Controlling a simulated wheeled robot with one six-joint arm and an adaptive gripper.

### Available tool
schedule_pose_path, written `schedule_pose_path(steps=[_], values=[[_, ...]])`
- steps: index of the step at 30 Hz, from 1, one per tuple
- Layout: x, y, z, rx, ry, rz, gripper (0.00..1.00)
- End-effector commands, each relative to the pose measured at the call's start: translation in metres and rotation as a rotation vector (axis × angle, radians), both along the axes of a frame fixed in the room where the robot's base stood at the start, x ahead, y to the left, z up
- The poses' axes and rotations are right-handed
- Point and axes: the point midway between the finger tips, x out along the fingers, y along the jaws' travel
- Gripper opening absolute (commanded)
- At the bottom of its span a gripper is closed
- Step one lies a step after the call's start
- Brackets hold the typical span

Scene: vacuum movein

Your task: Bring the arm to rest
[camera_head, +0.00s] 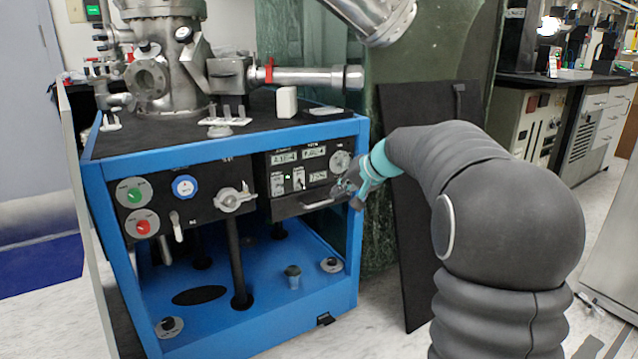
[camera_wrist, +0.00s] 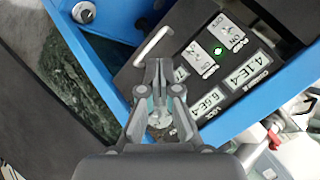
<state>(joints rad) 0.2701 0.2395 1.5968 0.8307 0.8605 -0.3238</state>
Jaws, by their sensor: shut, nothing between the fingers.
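My arm reaches in from the right of the head view, and my gripper (camera_head: 341,189) is in front of the right end of the blue-framed vacuum station (camera_head: 352,250). In the wrist view my gripper (camera_wrist: 158,66) has its two fingers together with nothing between them. It points toward the black control panel (camera_wrist: 190,75), near the pale bar handle (camera_wrist: 153,46). The handle also shows in the head view (camera_head: 316,204). I cannot tell whether the fingertips touch the panel. My gripper and wrist hide part of the panel's right side.
A steel vacuum chamber (camera_head: 160,75) stands on the station's top, with a steel pipe (camera_head: 310,77) reaching right. Green (camera_head: 133,196) and red (camera_head: 143,227) buttons and a valve handle (camera_head: 235,198) are on the front. A dark board (camera_head: 412,260) leans behind my arm. Floor shows at right.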

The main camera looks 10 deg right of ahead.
Motion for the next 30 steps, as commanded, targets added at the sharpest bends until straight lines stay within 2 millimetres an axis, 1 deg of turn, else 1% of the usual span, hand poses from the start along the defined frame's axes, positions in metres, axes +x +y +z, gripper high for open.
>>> schedule_pose_path(steps=[2,5,6,8,9,12,14,17,24,30], values=[[-0.004,-0.002,-0.009,-0.007,0.035,-0.012,0.0],[-0.018,-0.004,-0.036,-0.027,0.105,-0.017,0.0],[-0.026,-0.005,-0.047,-0.037,0.136,-0.019,0.0],[-0.043,-0.006,-0.06,-0.06,0.181,-0.021,0.0],[-0.057,-0.006,-0.065,-0.079,0.209,-0.019,0.0],[-0.093,-0.002,-0.071,-0.133,0.265,-0.009,0.0],[-0.113,0.001,-0.071,-0.163,0.29,-0.001,0.0],[-0.15,0.006,-0.069,-0.22,0.325,0.015,0.0],[-0.248,0.019,-0.051,-0.379,0.368,0.065,0.0],[-0.319,0.026,-0.035,-0.502,0.352,0.11,0.0]])
